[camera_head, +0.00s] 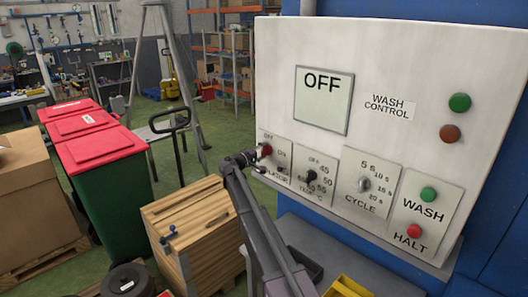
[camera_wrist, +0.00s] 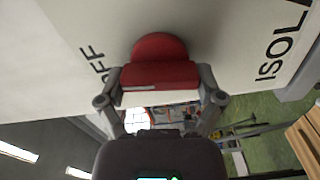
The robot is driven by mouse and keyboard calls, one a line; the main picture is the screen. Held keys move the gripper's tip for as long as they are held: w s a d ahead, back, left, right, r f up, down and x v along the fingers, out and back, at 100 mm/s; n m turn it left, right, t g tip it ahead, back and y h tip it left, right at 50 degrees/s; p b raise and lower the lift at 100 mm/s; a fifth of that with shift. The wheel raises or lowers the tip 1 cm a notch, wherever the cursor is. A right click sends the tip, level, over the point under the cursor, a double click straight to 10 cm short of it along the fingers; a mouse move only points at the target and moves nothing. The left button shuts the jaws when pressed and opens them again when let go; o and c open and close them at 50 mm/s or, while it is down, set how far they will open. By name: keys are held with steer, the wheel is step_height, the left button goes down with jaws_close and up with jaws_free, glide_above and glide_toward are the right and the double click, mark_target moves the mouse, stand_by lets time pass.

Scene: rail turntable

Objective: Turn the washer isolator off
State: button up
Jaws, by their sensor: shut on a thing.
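The washer isolator is a red knob (camera_head: 265,150) at the left end of the wash control panel (camera_head: 400,120). In the wrist view the red knob (camera_wrist: 160,65) fills the space between the fingers, with part of the "OFF" marking at left and part of the "ISOLATOR" label at right. My gripper (camera_head: 257,156) reaches the knob from the left and below. In the wrist view my gripper (camera_wrist: 162,86) is shut on the knob, one finger on each side. Which mark the knob points to I cannot tell. The panel's display (camera_head: 323,107) reads "OFF".
Right of the isolator are a black temperature knob (camera_head: 311,176), a cycle knob (camera_head: 364,184), a green WASH button (camera_head: 428,194) and a red HALT button (camera_head: 414,230). A wooden crate (camera_head: 190,215) and a red-lidded bin (camera_head: 105,150) stand left of the arm.

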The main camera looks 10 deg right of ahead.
steer(key=shift+w+n, duration=0.1)
steer(key=shift+n, duration=0.9)
steer(key=o, duration=0.9)
steer(key=shift+c, duration=0.2)
steer(key=shift+a, duration=0.15)
steer(key=v, duration=1.1)
steer(key=shift+s+a, duration=0.25)
steer(key=shift+s, duration=0.1)
